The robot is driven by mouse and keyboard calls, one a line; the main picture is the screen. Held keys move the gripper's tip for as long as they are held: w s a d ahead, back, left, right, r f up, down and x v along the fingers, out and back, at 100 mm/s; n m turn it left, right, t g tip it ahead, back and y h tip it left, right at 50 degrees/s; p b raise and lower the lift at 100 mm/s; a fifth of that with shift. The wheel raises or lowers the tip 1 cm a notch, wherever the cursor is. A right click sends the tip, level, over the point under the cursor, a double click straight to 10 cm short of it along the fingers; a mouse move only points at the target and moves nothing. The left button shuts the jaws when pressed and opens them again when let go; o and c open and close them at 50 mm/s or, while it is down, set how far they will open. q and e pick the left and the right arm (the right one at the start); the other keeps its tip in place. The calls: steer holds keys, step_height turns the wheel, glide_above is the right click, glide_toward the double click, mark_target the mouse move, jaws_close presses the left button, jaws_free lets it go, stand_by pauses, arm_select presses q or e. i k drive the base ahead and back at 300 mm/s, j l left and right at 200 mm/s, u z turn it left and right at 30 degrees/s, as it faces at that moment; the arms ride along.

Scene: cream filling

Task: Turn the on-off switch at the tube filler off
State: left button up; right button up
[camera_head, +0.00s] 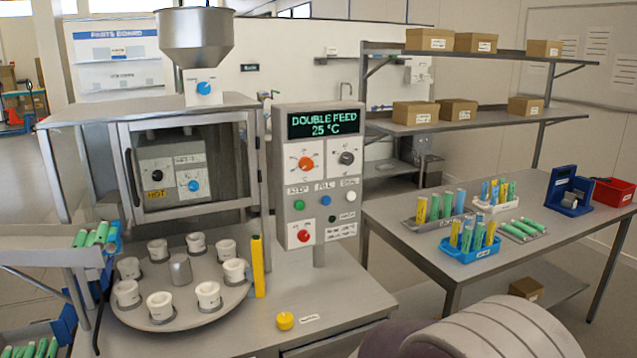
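The tube filler stands on a grey metal bench, with a steel hopper (195,37) on top and a round turntable (184,318) carrying several white cups. Its control panel (319,170) has a lit display (324,122) reading "DOUBLE FEED 25 °C". Below are an orange knob (305,163), a dark knob (346,158), and green, blue and white buttons. A red control (303,236) sits at the lower left. The small labels are too blurred to tell which control is the on-off switch. Neither gripper is in view; nothing touches the panel.
A rounded grey part of my arm (500,335) fills the bottom right. A yellow post (257,266) stands between turntable and panel, and a yellow knob (285,321) sits on the bench. The right table (400,222) holds tube racks. Space before the panel is clear.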

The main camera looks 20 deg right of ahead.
mark_target(304, 236)
steer(key=i+l, duration=0.25)
steer(key=l, duration=0.15)
steer(key=i+l, duration=0.25)
steer(key=l, duration=0.2)
steer(key=i+l, duration=0.2)
steer(key=l, duration=0.2)
steer(key=i+l, duration=0.25)
steer(key=l, duration=0.15)
steer(key=i+l, duration=0.25)
steer(key=l, duration=0.2)
